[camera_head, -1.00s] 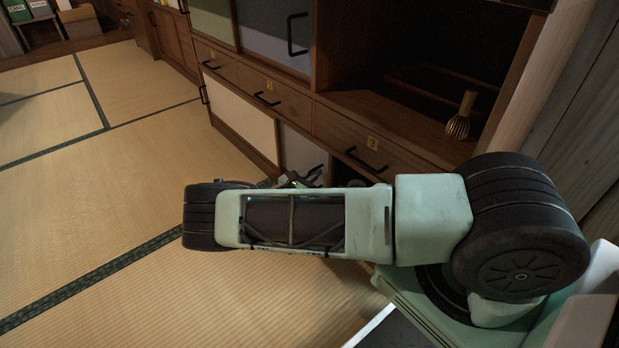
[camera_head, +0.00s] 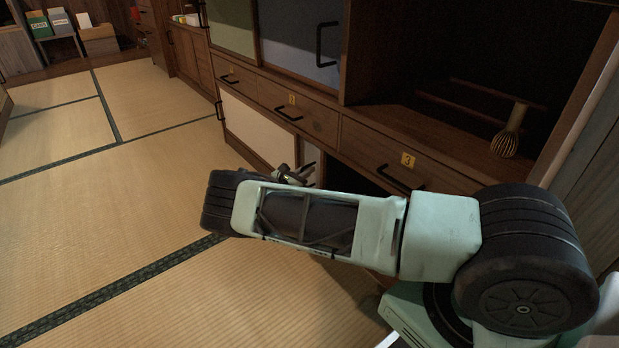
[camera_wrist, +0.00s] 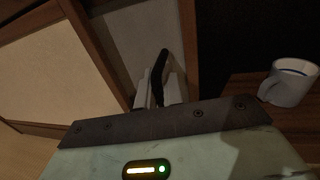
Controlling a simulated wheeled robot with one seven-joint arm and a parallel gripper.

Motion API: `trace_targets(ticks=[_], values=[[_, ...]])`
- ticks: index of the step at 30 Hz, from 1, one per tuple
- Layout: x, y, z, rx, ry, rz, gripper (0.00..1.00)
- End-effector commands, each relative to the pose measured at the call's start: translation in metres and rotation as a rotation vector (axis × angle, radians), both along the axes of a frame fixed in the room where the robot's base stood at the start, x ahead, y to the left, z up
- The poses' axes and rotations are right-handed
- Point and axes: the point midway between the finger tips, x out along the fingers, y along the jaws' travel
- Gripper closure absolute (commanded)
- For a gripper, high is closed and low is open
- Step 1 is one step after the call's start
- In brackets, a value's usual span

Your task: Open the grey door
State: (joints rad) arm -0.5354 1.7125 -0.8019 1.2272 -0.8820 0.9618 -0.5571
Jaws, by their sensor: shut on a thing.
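The lower grey door (camera_wrist: 135,40) is a sliding panel in the wooden cabinet, with a black bar handle (camera_wrist: 161,68). My gripper (camera_wrist: 158,92) is shut on this handle. In the head view my gripper (camera_head: 296,175) is small and partly hidden behind my arm, in front of the grey door (camera_head: 311,160). Only a narrow strip of the door shows there, beside the cream panel (camera_head: 258,133). A dark opening (camera_head: 345,178) lies to the right of the door.
A white mug (camera_wrist: 290,82) stands on the wooden shelf inside the opening. Above are drawers with black handles and a second, upper grey door (camera_head: 295,35). A bamboo whisk (camera_head: 508,132) stands in the upper compartment. Tatami floor (camera_head: 110,230) is clear to the left.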

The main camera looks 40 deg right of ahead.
Motion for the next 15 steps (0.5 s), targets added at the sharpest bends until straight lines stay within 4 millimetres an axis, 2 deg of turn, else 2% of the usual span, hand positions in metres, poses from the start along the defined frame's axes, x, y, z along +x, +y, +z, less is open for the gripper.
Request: trace_targets(ticks=[1,11,12,14,15], values=[[0.003,0.0057,-0.0025,0.009,-0.001,0.009,1.0],[0.0034,0.006,-0.0018,0.009,-0.001,0.01,1.0],[0.0034,0.0061,-0.0017,0.009,-0.001,0.01,0.88],[0.0032,0.006,-0.0017,0.008,0.0,0.009,0.72],[0.003,0.0055,-0.0014,0.007,0.0,0.009,0.69]])
